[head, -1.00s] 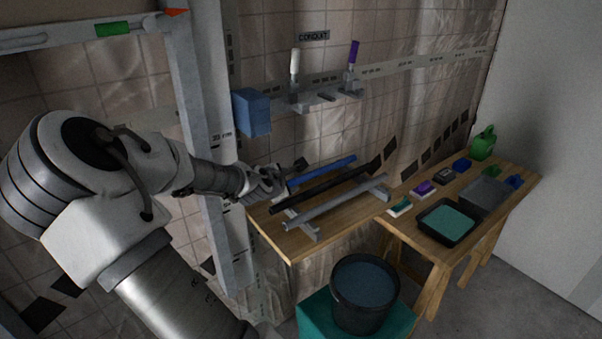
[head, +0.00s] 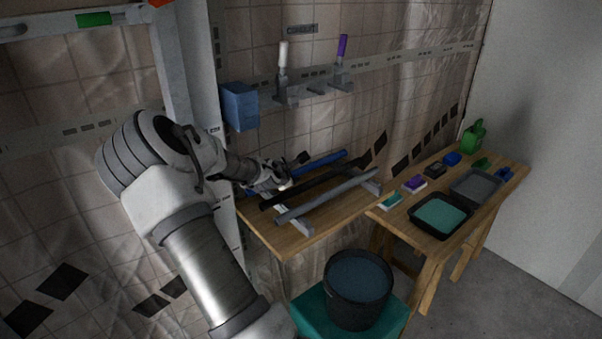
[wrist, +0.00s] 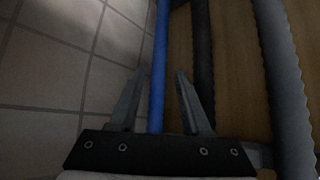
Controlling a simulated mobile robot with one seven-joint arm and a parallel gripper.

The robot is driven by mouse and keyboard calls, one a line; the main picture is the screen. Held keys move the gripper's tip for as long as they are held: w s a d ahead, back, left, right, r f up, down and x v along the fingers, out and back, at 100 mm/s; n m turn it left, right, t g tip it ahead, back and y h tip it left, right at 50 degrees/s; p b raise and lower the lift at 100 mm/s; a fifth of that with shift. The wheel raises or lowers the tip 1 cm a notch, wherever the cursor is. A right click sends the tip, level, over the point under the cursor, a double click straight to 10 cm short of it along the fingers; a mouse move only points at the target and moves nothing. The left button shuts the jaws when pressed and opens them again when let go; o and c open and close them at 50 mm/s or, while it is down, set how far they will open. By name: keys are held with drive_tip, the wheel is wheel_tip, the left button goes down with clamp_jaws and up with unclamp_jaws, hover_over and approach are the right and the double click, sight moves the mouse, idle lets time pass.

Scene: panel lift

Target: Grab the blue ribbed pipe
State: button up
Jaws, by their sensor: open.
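The blue ribbed pipe (head: 321,160) lies on a rack on the wooden table, on the side nearest the tiled wall. In the wrist view the blue pipe (wrist: 159,70) runs lengthwise between the two fingers of my gripper (wrist: 158,98). My gripper is open, with a finger on each side of the pipe and a gap on both sides. In the head view my gripper (head: 280,178) is over the pipe's near left part and hides some of it. I cannot tell how high the fingers are above the pipe.
A black pipe (head: 313,187) and a grey pipe (head: 330,195) lie beside the blue one on the rack (head: 297,224). The tiled wall (wrist: 55,65) is close on the left. A blue box (head: 240,106) hangs above. A dark bucket (head: 357,300) stands in front.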

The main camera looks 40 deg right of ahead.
sight(297, 172)
drive_tip(key=shift+x, duration=2.95)
drive_tip(key=shift+w+a, duration=0.15)
drive_tip(key=shift+a, duration=0.05)
clamp_jaws()
